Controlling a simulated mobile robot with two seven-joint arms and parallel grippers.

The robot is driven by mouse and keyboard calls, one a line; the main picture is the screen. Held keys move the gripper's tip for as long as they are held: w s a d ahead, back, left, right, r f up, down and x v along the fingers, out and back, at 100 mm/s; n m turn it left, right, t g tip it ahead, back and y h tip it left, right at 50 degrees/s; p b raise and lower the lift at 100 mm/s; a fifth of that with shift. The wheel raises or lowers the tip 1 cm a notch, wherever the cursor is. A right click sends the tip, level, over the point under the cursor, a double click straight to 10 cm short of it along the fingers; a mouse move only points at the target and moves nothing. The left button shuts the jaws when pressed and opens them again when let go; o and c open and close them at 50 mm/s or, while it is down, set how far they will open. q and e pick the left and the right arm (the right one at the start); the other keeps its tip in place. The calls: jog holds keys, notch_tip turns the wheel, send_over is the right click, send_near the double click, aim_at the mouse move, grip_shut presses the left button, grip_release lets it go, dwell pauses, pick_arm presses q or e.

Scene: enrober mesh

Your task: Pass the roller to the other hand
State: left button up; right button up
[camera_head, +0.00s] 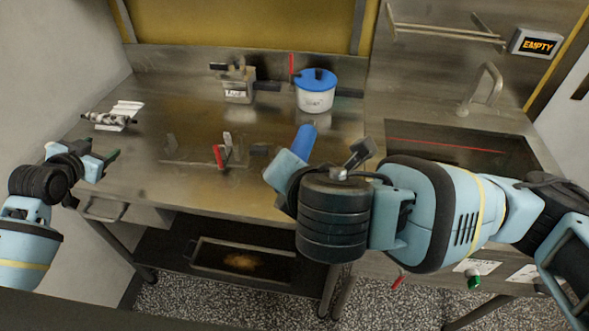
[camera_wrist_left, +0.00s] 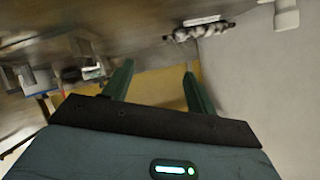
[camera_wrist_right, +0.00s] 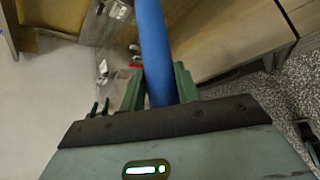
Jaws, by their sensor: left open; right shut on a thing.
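The roller, a plain blue cylinder (camera_head: 303,142), sticks up beyond my right gripper in the head view. In the right wrist view it runs as a long blue rod (camera_wrist_right: 152,45) between the green fingers of my right gripper (camera_wrist_right: 158,88), which is shut on it. Its lower end is hidden by the hand. In the head view the right fingertips are hidden behind the wrist. My left gripper (camera_head: 110,160) is open and empty at the table's left front edge, far from the roller. Its two spread fingers show in the left wrist view (camera_wrist_left: 157,80).
A grey spiral piece on a white holder (camera_head: 110,120) lies at the table's left. A white tub with a blue lid (camera_head: 316,98) and a metal device (camera_head: 238,85) stand at the back. A red-handled clamp (camera_head: 218,156) sits mid-table. A sink (camera_head: 460,150) is at right.

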pick_arm(q)
jog(key=s+a+m+y, duration=0.2)
jog(key=s+a, duration=0.2)
jog(key=a, duration=0.2)
jog(key=s+d+f+m, duration=0.1)
jog(key=s+d+f, duration=0.1)
jog(key=f, duration=0.1)
jog(key=s+d+f+m, duration=0.1)
jog(key=s+d+f, duration=0.1)
jog(key=f, duration=0.1)
jog(key=s+d+f+g, duration=0.1)
jog(key=s+f, duration=0.1)
jog(key=f, duration=0.1)
jog(key=shift+d+m+h, duration=0.4)
jog(key=s+d+f+n+g+h, duration=0.1)
jog(key=s+d+f+n+h, duration=0.1)
jog(key=s+d+f, duration=0.7)
jog(key=s+d+f+n+g+h, duration=0.1)
jog(key=s+d+f+n+h, duration=0.1)
jog(key=s+d+f, duration=0.75)
jog(key=s+d+n+g+h, duration=0.1)
jog(key=s+d, duration=0.5)
jog(key=d, duration=0.7)
jog(key=shift+d+f+n, duration=0.2)
jog(key=shift+f+n, duration=0.1)
jog(key=shift+n, duration=0.4)
